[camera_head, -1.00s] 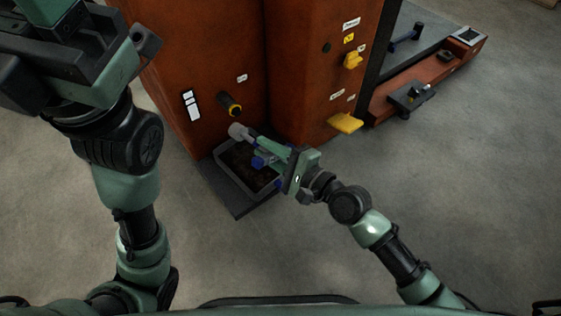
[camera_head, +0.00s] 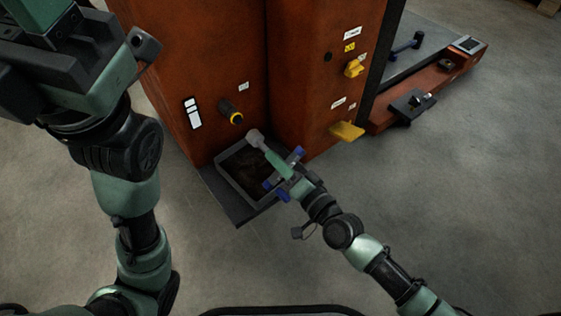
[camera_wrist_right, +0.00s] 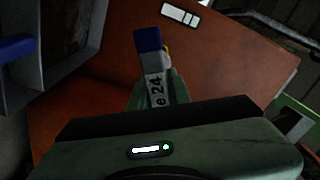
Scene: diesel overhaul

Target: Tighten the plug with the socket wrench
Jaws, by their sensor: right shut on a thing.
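My right gripper (camera_head: 283,170) is shut on the socket wrench (camera_head: 256,138), whose grey socket end points up and left toward the orange engine housing. The blue end (camera_wrist_right: 147,40) and a label ending in "e 24" show in the right wrist view. A black fitting with a yellow ring (camera_head: 232,113), possibly the plug, sticks out of the housing up and left of the socket. The socket appears apart from it. My left gripper (camera_head: 80,50) is at the upper left, partly cut off; its jaws cannot be made out.
A grey tray (camera_head: 262,206) with dark contents is on a dark slab below the wrench. The orange housing (camera_head: 190,60) rises behind it. Yellow handles (camera_head: 347,131) jut out at the right. An orange cart with a dark bed (camera_head: 425,45) stands at the back right. The front floor is clear.

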